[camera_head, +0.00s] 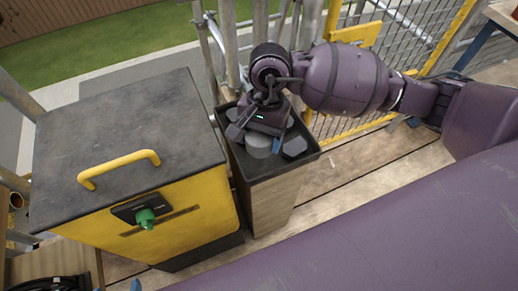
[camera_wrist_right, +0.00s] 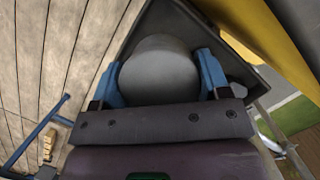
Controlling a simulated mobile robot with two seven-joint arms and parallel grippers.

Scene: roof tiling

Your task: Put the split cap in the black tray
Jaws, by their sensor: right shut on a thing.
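My right gripper (camera_head: 265,138) points down into the black tray (camera_head: 238,165), which sits on top of a wooden box-like stand. In the right wrist view the gripper (camera_wrist_right: 160,80) has its two blue fingers on either side of a grey rounded cap (camera_wrist_right: 158,70) and is shut on it. The cap (camera_head: 258,146) shows below the gripper in the head view, within the tray's outline. No split is visible on the side I see. I cannot tell whether the cap touches the tray floor. My left gripper is not in view.
A dark angular piece (camera_head: 294,147) lies in the tray, right of the cap. A yellow cabinet (camera_head: 190,222) with a black top and yellow handle stands close left of the tray. Scaffold poles and yellow mesh fencing (camera_head: 425,38) stand behind. Plank floor (camera_head: 345,180) is clear to the right.

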